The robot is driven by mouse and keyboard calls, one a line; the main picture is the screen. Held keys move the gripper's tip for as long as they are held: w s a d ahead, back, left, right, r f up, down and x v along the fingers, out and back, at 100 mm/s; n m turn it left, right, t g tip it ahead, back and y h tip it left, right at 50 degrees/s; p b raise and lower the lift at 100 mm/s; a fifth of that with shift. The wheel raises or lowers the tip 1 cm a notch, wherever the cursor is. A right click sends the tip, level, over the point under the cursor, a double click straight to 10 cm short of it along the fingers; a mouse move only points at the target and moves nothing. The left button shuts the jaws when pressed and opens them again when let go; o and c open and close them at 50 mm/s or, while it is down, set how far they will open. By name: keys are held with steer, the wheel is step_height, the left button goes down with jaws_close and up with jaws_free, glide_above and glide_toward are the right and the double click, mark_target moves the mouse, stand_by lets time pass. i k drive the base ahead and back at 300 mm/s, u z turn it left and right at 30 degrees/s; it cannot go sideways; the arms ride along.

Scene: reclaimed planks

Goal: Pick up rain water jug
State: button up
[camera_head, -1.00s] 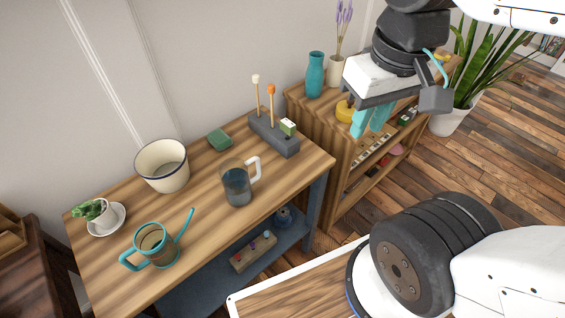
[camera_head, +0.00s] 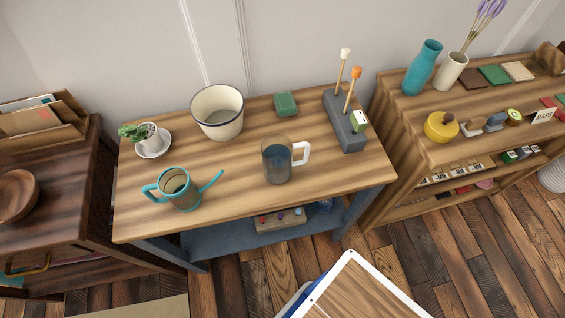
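A see-through jug (camera_head: 278,163) with dark bluish water in it and a white handle on its right stands upright on the wooden table (camera_head: 240,200), near the middle. It is likely the rain water jug. A teal watering can (camera_head: 181,190) with a see-through body stands to its left, its spout pointing at the jug. My gripper is not in view, and nothing touches the jug.
Behind the jug are a cream pot (camera_head: 218,112), a green box (camera_head: 286,104) and a grey block (camera_head: 343,122) with upright sticks. A small potted plant (camera_head: 149,138) sits at left. A shelf (camera_head: 440,152) stands right; a dark cabinet (camera_head: 50,205) stands left.

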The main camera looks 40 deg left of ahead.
mark_target(275, 150)
steer(key=k, duration=0.6)
steer(key=u, duration=0.75)
steer(key=i, duration=0.5)
steer(key=u, duration=0.05)
